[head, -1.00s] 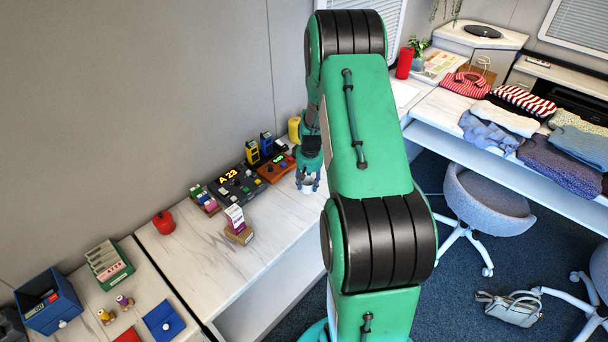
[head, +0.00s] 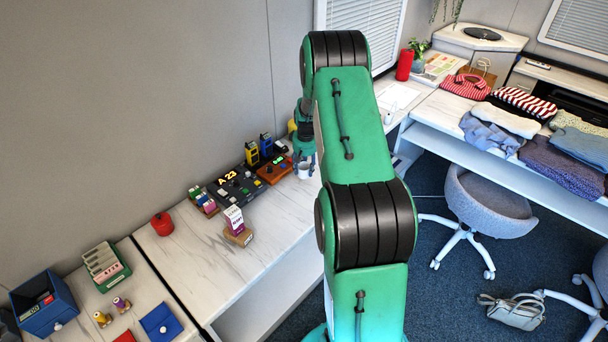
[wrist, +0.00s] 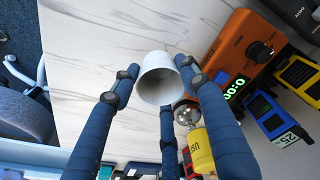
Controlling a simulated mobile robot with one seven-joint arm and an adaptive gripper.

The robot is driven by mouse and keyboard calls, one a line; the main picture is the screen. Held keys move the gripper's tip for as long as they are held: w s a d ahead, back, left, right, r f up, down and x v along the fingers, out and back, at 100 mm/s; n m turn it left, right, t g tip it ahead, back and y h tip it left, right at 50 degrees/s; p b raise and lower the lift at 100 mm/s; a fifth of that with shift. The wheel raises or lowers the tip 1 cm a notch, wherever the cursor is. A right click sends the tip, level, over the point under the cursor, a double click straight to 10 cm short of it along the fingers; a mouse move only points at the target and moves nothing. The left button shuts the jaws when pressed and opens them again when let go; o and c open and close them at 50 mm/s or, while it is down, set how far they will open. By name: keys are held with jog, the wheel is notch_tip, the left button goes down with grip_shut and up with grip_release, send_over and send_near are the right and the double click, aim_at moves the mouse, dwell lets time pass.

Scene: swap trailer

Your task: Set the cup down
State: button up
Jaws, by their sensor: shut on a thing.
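A white cup (wrist: 158,78) is between the blue fingers of my gripper (wrist: 155,88) in the wrist view. The fingers are shut on it. In the head view the cup (head: 305,171) shows below my gripper (head: 305,160), over the white marbled counter (head: 205,235), to the right of the orange device. I cannot tell whether its base touches the counter.
The orange device (wrist: 222,62) with a green display is close beside the cup. A yellow cylinder (wrist: 199,150) stands near the fingers. A black control panel (head: 238,185) and a small card box (head: 236,222) are farther left. Bare counter lies left of the cup in the wrist view.

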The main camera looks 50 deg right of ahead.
aim_at(304, 173)
jog(key=shift+f+b, duration=0.55)
jog(key=shift+f, duration=1.2)
jog(key=shift+f, duration=0.15)
jog(key=o, duration=1.2)
jog(key=r, duration=0.4)
jog(key=s+r+p, duration=0.1)
jog(key=r, duration=0.3)
jog(key=a+r+p, duration=0.1)
jog(key=r, duration=0.3)
jog(key=shift+s+r, duration=0.1)
jog(key=shift+s, duration=0.15)
